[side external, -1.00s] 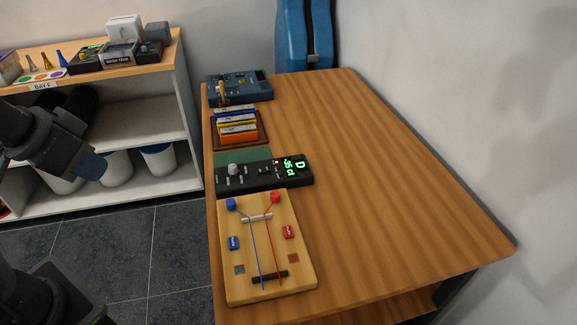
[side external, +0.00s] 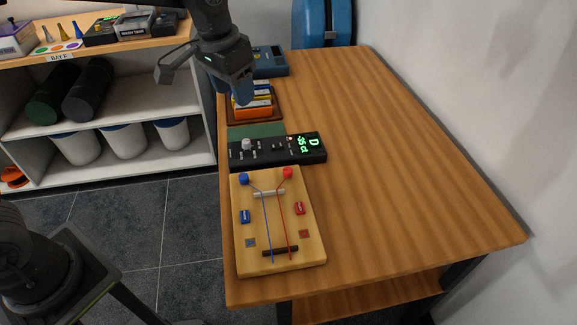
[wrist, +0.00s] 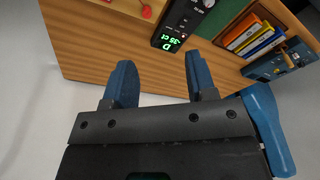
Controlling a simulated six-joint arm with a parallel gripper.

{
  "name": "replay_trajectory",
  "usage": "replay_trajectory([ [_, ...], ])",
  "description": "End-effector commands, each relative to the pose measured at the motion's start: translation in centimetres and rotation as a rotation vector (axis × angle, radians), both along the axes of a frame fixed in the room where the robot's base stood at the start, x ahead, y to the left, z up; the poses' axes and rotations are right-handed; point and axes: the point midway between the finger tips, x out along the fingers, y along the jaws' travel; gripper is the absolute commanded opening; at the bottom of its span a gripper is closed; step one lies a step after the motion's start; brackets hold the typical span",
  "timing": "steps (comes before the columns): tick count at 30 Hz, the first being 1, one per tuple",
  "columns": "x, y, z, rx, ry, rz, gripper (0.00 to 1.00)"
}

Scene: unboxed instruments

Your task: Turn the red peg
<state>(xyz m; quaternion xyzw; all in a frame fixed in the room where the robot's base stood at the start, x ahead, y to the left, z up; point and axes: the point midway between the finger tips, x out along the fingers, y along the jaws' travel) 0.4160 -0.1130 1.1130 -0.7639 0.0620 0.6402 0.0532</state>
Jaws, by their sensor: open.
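The red peg (side external: 288,172) stands at the far right corner of a wooden board (side external: 309,250), with a red string running from it. A blue peg (side external: 244,179) stands at the far left corner with a blue string. A black tuner (side external: 312,146) behind the board shows a green "D" and a reading near 35 ct. My gripper (side external: 240,93) is in the air beyond the tuner, in front of the books in this view, apart from the pegs. In the wrist view its blue fingers (wrist: 160,82) are apart with nothing between them; the red peg (wrist: 146,12) is near the top edge.
Books in a tray (side external: 278,116) and a blue device (side external: 274,62) stand at the table's far left. The right side of the wooden table (side external: 410,170) is clear. A shelf unit (side external: 185,90) stands to the left, a blue case (side external: 324,25) behind, and a white wall on the right.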

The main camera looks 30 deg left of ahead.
Motion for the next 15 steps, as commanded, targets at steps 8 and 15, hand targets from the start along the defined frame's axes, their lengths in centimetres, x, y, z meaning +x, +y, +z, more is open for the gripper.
replay_trajectory([
  [8,7.0,-4.2,-7.7,0.024,0.128,-0.066,0.52],
  [15,8.9,-5.8,-11.1,0.034,0.171,-0.089,0.52],
])
